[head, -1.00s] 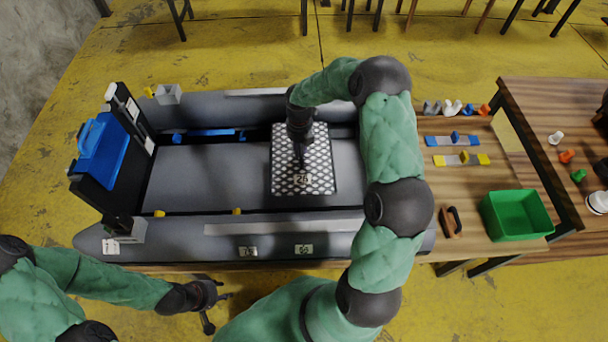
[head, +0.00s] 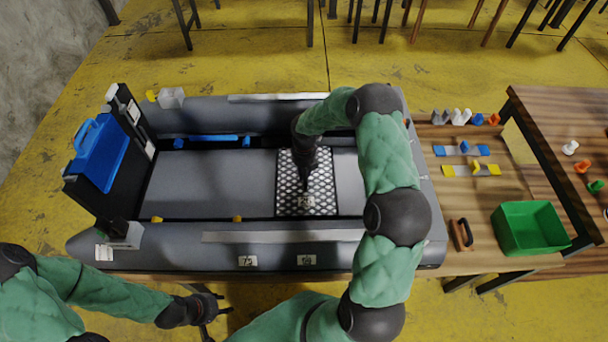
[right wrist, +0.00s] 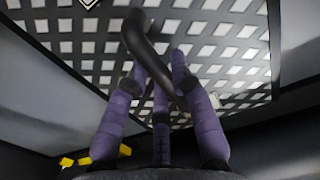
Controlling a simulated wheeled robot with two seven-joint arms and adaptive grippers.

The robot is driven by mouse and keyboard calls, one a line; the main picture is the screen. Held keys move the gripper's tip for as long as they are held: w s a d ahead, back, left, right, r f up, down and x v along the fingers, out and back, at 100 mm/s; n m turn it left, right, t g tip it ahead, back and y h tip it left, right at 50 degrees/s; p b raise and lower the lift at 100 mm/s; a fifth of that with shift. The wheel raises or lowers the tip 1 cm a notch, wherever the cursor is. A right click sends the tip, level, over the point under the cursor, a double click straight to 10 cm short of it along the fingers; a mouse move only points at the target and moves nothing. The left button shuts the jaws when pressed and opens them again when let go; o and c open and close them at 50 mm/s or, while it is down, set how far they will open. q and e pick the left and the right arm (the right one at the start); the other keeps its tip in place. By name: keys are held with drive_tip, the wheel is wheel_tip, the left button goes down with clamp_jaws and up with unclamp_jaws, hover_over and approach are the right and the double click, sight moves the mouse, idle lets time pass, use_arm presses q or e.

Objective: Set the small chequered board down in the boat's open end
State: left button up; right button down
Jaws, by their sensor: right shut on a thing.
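The small chequered board (head: 325,176) is black with white diamonds and carries a pale number tag. It lies level inside the grey inflatable boat (head: 220,182), right of the middle, between the side tubes. I cannot tell whether it touches the floor. My right gripper (head: 305,186) is above the board, shut on its dark handle. In the right wrist view the purple fingers (right wrist: 160,85) close around the curved black handle (right wrist: 145,45), with the board's pattern below. The boat's right end is partly hidden by my right arm. My left gripper (head: 216,303) is open and empty, in front of the boat.
A blue box (head: 98,152) is on the boat's dark left end board. A blue bar (head: 212,140) lies along the far tube. A green bin (head: 530,228), a dark-handled tool (head: 462,235) and small coloured parts (head: 465,150) are on the wooden table to the right.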

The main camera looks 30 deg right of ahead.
drive_tip(key=c, duration=1.1)
unclamp_jaws()
drive_tip(key=shift+s+f, duration=0.1)
drive_tip(key=shift+f, duration=0.1)
wheel_tip(320, 180, up, 12)
drive_tip(key=p, duration=0.5)
